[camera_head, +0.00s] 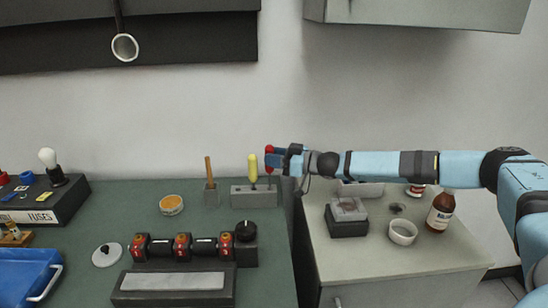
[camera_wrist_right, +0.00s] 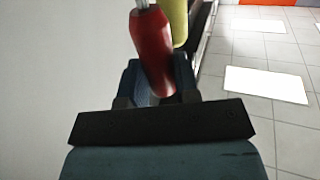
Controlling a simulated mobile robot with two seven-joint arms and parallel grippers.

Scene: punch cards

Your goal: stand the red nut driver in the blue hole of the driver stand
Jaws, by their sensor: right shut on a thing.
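The red nut driver (camera_head: 269,151) is held upright by my right gripper (camera_head: 279,159), above the right part of the grey driver stand (camera_head: 242,197). In the right wrist view, its red handle (camera_wrist_right: 151,48) sits between the blue fingers (camera_wrist_right: 157,82), with the metal shaft running out at the top edge. A yellow-handled driver (camera_head: 253,167) stands in the stand just left of it; its handle also shows in the wrist view (camera_wrist_right: 178,20). The blue hole cannot be made out, and I cannot tell whether the red driver's tip is in a hole. My left gripper is out of view.
A wooden-handled tool (camera_head: 208,170) stands in a small grey block left of the stand. A black round knob (camera_head: 245,230) is in front of the stand. A side cabinet (camera_head: 375,257) at right bears a brown bottle (camera_head: 441,212) and a white bowl (camera_head: 403,232).

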